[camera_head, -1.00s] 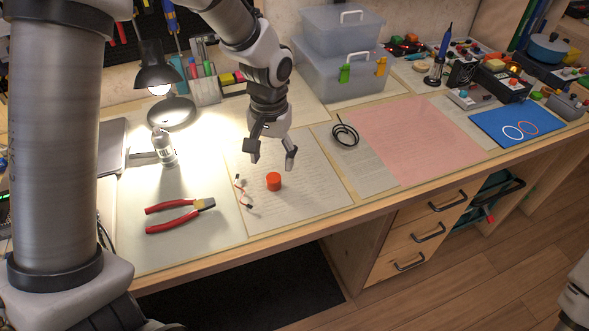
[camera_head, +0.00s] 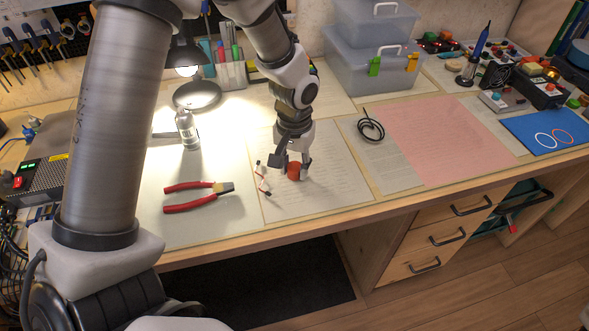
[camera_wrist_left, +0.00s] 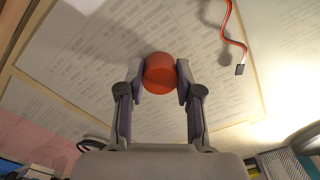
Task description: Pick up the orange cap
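The orange cap (camera_head: 294,171) stands on a printed sheet (camera_head: 325,190) on the workbench. It also shows in the left wrist view (camera_wrist_left: 159,74). My left gripper (camera_head: 293,166) points down at it, with one finger on each side. In the left wrist view the fingers (camera_wrist_left: 160,80) have closed in and appear to touch the cap's sides. The cap appears to rest on the sheet. My right gripper is not in view.
A red-and-white wire (camera_head: 262,177) lies just left of the cap. Red-handled pliers (camera_head: 198,195) and a bottle (camera_head: 187,129) are farther left. A black cable coil (camera_head: 370,129) lies to the right. Clear bins (camera_head: 375,70) stand behind. The pink sheet (camera_head: 440,140) is clear.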

